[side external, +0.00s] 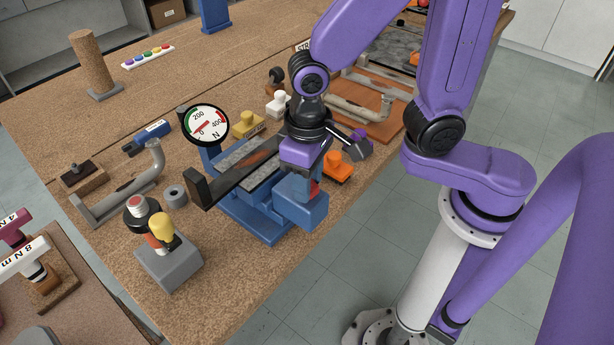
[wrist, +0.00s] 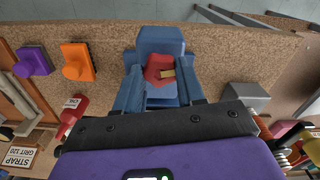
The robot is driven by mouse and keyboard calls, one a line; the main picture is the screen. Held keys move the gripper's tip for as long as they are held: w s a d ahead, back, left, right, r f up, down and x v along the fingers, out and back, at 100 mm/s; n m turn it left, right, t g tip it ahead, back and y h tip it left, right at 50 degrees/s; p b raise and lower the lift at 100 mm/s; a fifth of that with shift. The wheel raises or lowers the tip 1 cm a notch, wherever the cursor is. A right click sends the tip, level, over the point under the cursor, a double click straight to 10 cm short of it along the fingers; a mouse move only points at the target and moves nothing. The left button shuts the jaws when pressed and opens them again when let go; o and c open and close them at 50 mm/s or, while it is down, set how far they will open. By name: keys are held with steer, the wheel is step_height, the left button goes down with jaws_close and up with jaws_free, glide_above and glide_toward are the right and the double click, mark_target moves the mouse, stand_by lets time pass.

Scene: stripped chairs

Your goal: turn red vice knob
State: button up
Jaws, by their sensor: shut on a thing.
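The red vice knob (wrist: 158,70) shows in the wrist view, between my gripper's two blue fingers and in front of a blue block of the vice (wrist: 160,38). In the side view only a sliver of the red knob (side external: 315,188) shows; the fingers hide the rest. The gauge needle is red. My gripper (side external: 308,187) points down at the vice's right end and is shut on the knob.
An orange knob piece (side external: 338,167) stands close to the right of my gripper. A grey block with a yellow-and-red handle (side external: 168,262) stands at the front left. Pipes and small tools lie behind the vice. The bench front edge (side external: 262,308) is near.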

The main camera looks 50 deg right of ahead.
steer(key=shift+s+f+m, duration=0.1)
steer(key=shift+s+m, duration=0.05)
steer(key=shift+m, duration=0.85)
steer(key=shift+s+m, duration=0.1)
steer(key=shift+m, duration=0.9)
steer(key=o, duration=1)
steer(key=shift+o, duration=0.2)
steer(key=shift+w, duration=0.1)
steer(key=shift+w+r, duration=0.1)
steer(key=shift+r, duration=0.25)
step_height(320, 180, up, 17)
steer(key=shift+f, duration=0.1)
